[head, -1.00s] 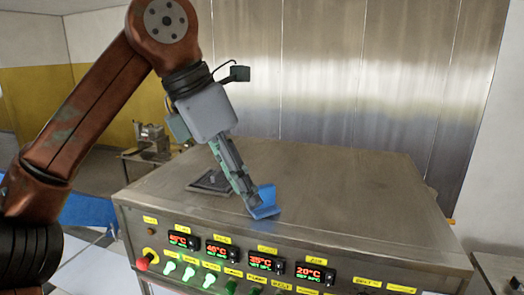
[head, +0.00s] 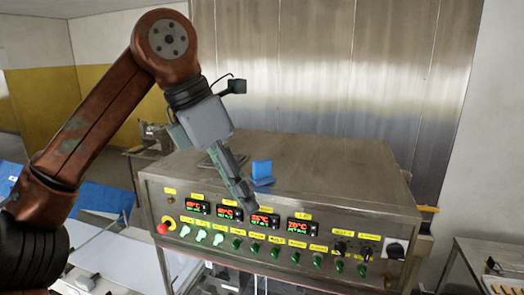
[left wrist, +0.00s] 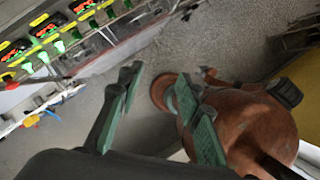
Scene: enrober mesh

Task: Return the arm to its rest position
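My left arm (head: 95,120) comes in from the left, bent at a high elbow and angled down. Its gripper (head: 248,200) hangs in front of the control panel's upper edge. In the left wrist view the two green-padded fingers of this gripper (left wrist: 158,80) stand apart with nothing held between them. A blue angled piece (head: 262,171) stands on the steel machine top (head: 340,165), just behind and right of the gripper, apart from it as far as I can tell. My right gripper is not in view.
The machine's front panel (head: 290,230) carries displays, green switches, knobs and a red button (head: 162,228). A dark plate on the top is partly hidden behind my gripper. A steel table (head: 490,255) stands at the right. My brown arm part fills the left wrist view's right side.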

